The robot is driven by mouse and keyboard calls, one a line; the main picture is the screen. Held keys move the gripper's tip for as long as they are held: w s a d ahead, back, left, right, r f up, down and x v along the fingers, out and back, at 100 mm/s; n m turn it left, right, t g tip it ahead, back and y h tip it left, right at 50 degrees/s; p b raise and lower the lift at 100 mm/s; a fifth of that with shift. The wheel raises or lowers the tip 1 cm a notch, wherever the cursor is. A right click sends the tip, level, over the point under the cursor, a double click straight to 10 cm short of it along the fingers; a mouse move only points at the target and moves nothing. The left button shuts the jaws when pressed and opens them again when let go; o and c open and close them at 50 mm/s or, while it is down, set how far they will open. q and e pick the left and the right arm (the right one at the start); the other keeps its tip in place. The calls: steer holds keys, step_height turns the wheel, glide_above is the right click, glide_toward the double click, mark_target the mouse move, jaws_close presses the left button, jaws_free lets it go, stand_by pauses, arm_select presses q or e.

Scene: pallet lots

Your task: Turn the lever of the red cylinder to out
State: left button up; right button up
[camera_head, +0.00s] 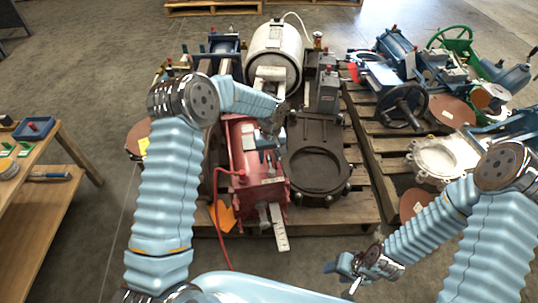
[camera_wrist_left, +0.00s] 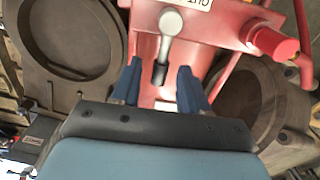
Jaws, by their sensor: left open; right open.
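The red cylinder (camera_head: 243,178) lies on the pallet near the middle of the head view. In the left wrist view its lever (camera_wrist_left: 165,47) has a round silver pivot, a light arm and a black tip. The lever points down the picture, towards my gripper. A white label reading "OUT" (camera_wrist_left: 197,3) is cut by the top edge. My left gripper (camera_wrist_left: 158,85) is open, with one blue finger on each side of the lever's black tip and gaps on both sides. In the head view my left gripper (camera_head: 264,140) is over the cylinder. My right gripper (camera_head: 350,268) is open, low and away from it.
A dark cast part with a round recess (camera_head: 318,168) sits right of the cylinder, and a white motor-like part (camera_head: 274,52) stands behind. A red hose (camera_head: 217,215) hangs at the front left. Another pallet (camera_head: 378,150) with valves stands right. Bare floor lies in front.

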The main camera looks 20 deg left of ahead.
arm_select(q)
steer(key=shift+c, duration=0.2)
jaws_close()
